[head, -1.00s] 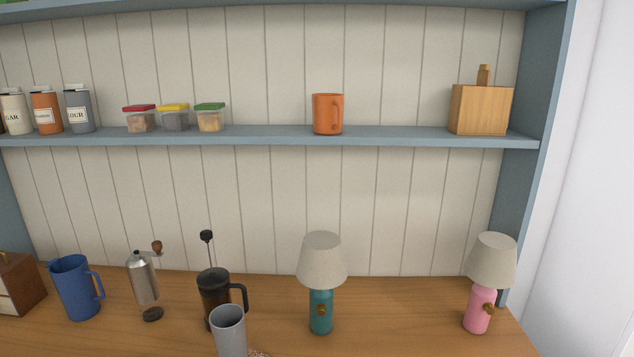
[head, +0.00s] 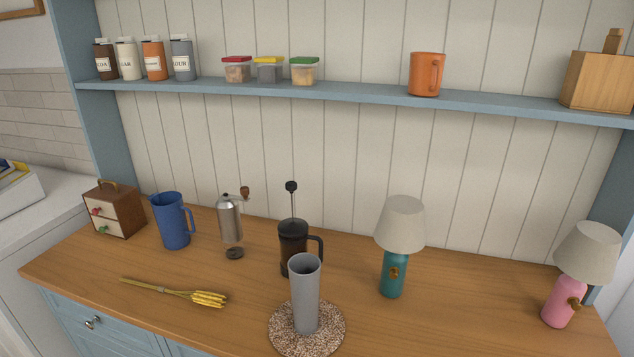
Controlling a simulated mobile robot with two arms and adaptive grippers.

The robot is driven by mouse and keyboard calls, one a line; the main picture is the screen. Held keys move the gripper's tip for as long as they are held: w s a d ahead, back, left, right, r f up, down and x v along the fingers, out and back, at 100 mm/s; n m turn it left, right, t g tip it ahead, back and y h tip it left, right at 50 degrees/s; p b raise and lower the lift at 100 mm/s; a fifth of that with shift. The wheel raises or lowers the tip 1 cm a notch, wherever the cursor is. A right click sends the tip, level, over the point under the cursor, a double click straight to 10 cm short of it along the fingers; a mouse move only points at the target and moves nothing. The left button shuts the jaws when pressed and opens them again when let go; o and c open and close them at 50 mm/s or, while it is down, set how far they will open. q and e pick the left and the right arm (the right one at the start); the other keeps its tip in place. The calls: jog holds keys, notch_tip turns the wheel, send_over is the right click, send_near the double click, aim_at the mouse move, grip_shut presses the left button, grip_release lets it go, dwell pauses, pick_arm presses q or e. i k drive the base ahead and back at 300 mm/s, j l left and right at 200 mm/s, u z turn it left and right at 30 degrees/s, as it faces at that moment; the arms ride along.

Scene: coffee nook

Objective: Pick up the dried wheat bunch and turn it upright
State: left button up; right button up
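The dried wheat bunch (head: 180,292) lies flat on the wooden counter near its front edge, left of centre. Its thin stems point left and its yellow heads point right. A tall grey vase (head: 305,295) stands upright on a round speckled mat (head: 285,343) to the right of the wheat. I see no opening contents in the vase. Neither of my grippers shows in the head view.
Behind the wheat stand a small drawer box (head: 122,217), a blue pitcher (head: 172,222), a coffee grinder (head: 230,222) and a French press (head: 293,240). A teal lamp (head: 392,272) and a pink lamp (head: 557,302) stand to the right. The counter (head: 85,262) around the wheat is clear.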

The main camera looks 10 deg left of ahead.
aim_at(205, 299)
jog(key=u, duration=1.3)
jog(key=i+j+z, duration=0.15)
jog(key=j, duration=0.25)
jog(key=i+j+z, duration=0.1)
jog(key=j, duration=0.25)
jog(key=i+j+z, duration=0.15)
jog(key=j, duration=0.3)
jog(key=i+j+z, duration=0.15)
jog(key=j, duration=0.25)
